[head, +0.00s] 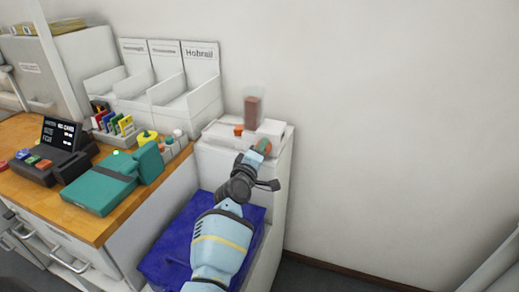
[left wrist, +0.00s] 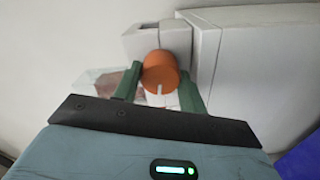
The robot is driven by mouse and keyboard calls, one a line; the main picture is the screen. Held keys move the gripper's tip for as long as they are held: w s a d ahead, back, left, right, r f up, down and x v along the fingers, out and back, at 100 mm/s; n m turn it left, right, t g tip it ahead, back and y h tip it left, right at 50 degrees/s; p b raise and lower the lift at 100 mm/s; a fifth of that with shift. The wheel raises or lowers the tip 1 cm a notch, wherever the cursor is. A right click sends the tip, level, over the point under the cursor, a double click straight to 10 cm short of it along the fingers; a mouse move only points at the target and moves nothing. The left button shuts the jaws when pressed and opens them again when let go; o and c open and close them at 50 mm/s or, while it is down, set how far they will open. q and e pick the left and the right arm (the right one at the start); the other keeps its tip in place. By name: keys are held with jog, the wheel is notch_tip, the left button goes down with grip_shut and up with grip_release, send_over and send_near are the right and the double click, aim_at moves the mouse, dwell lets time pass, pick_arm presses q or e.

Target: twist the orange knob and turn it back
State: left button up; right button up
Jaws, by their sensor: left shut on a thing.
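The orange knob (left wrist: 160,72) sits on a white-grey housing (left wrist: 143,40) in the left wrist view, with a pale mark at its lower edge. My left gripper (head: 264,147) reaches the white unit (head: 217,132) on top of the white cabinet. Its two green fingers stand on either side of the knob, shut on it. In the head view the fingers and wrist mostly hide the knob. My right gripper is in neither view.
A clear container with reddish-brown contents (head: 253,108) stands on the unit. Left are a wooden counter (head: 125,222), a teal case (head: 100,188), a dark terminal (head: 57,145) and white bins (head: 187,105).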

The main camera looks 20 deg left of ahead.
pick_arm(q)
jog(key=shift+n, duration=0.9)
jog(key=o, duration=0.9)
jog(key=shift+o, duration=0.4)
jog(key=shift+f, duration=0.1)
